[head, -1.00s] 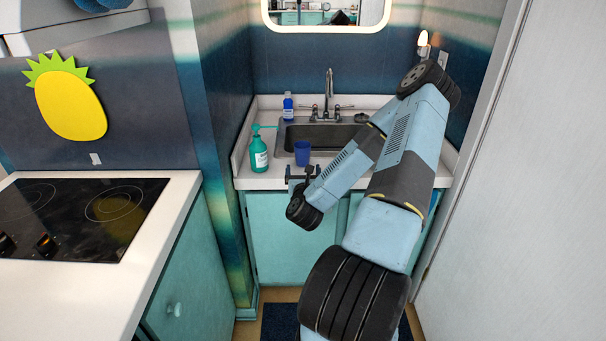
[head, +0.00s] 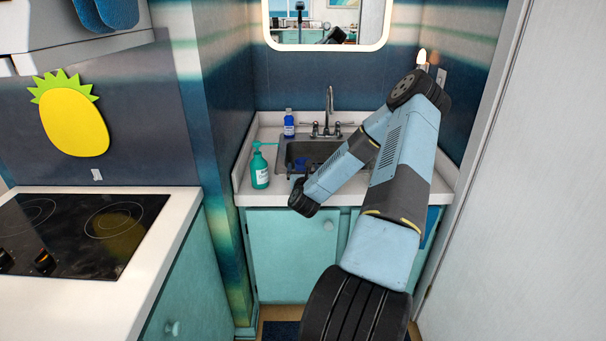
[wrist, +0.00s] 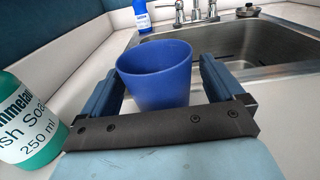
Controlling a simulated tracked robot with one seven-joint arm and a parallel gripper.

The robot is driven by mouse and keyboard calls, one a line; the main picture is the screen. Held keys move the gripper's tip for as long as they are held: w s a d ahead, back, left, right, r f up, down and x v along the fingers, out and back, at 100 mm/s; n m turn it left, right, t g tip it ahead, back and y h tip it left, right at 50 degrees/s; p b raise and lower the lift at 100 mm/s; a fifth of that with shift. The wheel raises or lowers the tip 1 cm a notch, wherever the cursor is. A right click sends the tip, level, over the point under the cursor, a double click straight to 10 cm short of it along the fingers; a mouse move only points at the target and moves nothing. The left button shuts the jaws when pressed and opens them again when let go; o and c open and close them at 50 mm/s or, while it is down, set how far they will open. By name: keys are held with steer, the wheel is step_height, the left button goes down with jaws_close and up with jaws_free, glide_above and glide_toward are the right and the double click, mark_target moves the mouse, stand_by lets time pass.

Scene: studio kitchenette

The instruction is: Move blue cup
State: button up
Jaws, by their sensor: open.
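The blue cup (wrist: 158,76) stands upright on the white counter in front of the sink, in the middle of the wrist view. In the head view only its upper part shows as a small blue patch (head: 300,163); my arm hides the rest. My gripper (wrist: 158,66) is open, with one finger on the left of the cup and one on the right.
A green soap bottle (head: 260,167) stands left of the cup, close to my gripper in the wrist view (wrist: 28,120). A blue bottle (head: 289,124) stands behind, beside the faucet (head: 329,112). The metal sink (wrist: 250,45) lies behind and right of the cup.

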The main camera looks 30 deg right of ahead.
steer(key=shift+w, duration=0.1)
steer(key=shift+c, duration=0.2)
steer(key=c, duration=1.1)
steer(key=shift+a, duration=0.15)
steer(key=shift+w+a, duration=0.3)
steer(key=shift+a, duration=1.1)
steer(key=shift+w+a, duration=0.3)
steer(key=shift+a, duration=1.05)
steer(key=shift+w+a, duration=0.3)
steer(key=shift+a, duration=1.1)
steer(key=o, duration=1.2)
steer(key=v, duration=1.3)
steer(key=shift+s, duration=0.35)
